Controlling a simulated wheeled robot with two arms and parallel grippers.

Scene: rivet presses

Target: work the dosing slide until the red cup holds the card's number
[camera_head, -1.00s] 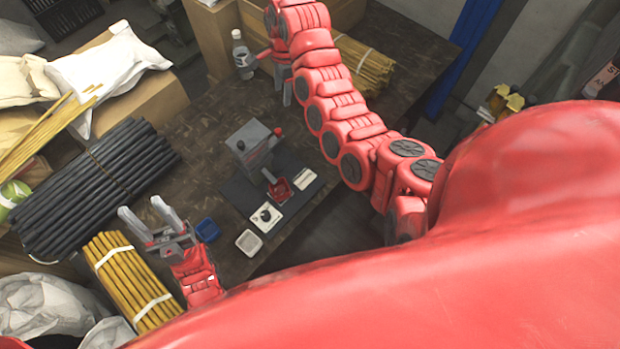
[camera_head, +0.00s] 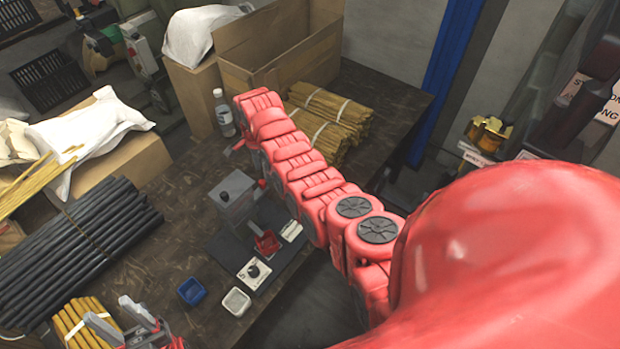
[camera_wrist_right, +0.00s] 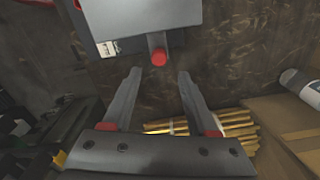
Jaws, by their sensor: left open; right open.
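The grey dosing box (camera_head: 235,192) stands on a dark mat, with the red cup (camera_head: 267,243) at its front. A white card with a black round mark (camera_head: 254,272) and another white card (camera_head: 291,231) lie by the cup; their print is too small to read. In the right wrist view, the red-ended slide knob (camera_wrist_right: 159,57) sticks out of the grey box. My left gripper (camera_head: 108,311) is open and empty at lower left.
A blue tray (camera_head: 191,291) and a white tray (camera_head: 236,301) sit near the table's front edge. A clear bottle (camera_head: 224,113) stands behind the box. Black rods (camera_head: 80,245) lie at left, yellow sticks (camera_head: 325,120) at the back. The table between bottle and rods is bare.

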